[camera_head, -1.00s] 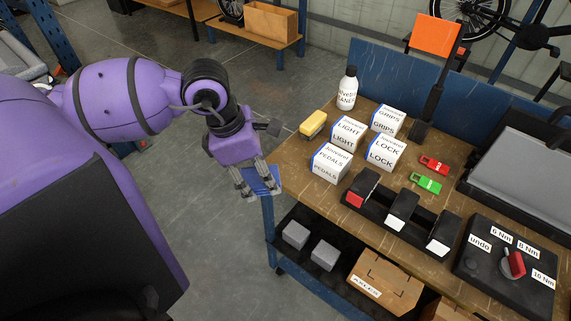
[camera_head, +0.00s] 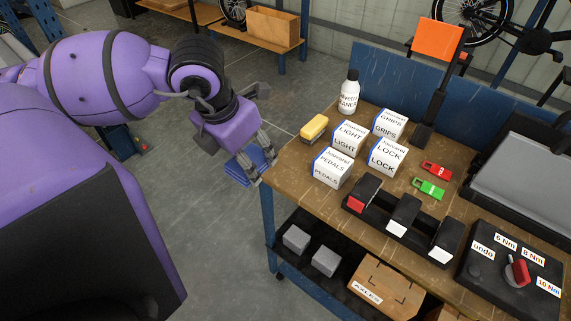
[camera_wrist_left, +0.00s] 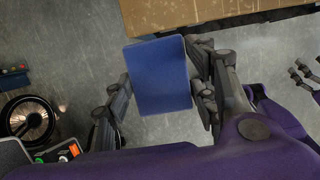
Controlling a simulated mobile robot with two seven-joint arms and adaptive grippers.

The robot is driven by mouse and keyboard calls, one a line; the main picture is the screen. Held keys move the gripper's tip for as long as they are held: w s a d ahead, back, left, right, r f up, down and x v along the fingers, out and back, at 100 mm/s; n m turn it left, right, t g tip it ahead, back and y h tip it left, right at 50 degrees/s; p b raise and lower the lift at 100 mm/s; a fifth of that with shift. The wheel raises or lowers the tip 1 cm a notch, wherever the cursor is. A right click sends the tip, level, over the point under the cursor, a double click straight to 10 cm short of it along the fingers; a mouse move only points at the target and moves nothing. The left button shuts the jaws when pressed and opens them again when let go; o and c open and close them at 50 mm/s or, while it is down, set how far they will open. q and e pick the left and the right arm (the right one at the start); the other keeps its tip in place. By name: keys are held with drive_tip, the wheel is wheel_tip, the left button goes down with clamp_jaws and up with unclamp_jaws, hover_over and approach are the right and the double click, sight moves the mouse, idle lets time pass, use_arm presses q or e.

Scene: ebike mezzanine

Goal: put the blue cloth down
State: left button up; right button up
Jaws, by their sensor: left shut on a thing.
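The blue cloth (camera_head: 243,167) is folded into a flat pad and is held by my left gripper (camera_head: 250,172), which is shut on it. They are just off the left edge of the workbench (camera_head: 285,185), apart from its wooden top, with grey floor behind. In the left wrist view the cloth (camera_wrist_left: 160,75) shows as a blue rectangle between the two fingers of the gripper (camera_wrist_left: 160,95). The bench edge (camera_wrist_left: 190,12) is at the top of that view.
On the bench stand a yellow sponge-like block (camera_head: 314,128), a white bottle (camera_head: 349,92), several white boxes (camera_head: 332,168), red and green tags (camera_head: 428,188), a black holder (camera_head: 402,220) and a torque box (camera_head: 507,262). The bench's left front corner is bare.

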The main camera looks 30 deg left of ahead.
use_arm(q)
drive_tip(key=w+f, duration=0.3)
drive_tip(key=w, duration=0.1)
drive_tip(key=w+f+b, duration=0.1)
drive_tip(key=w+f, duration=0.1)
drive_tip(key=w, duration=0.2)
drive_tip(key=w+f, duration=0.3)
drive_tip(key=w, duration=0.1)
drive_tip(key=shift+w+d+f, duration=0.1)
drive_tip(key=shift+f, duration=0.2)
drive_tip(key=shift+w+f, duration=0.25)
drive_tip(key=shift+f, duration=0.15)
drive_tip(key=x, duration=0.3)
drive_tip(key=shift+s, duration=0.2)
drive_tip(key=shift+f, duration=0.1)
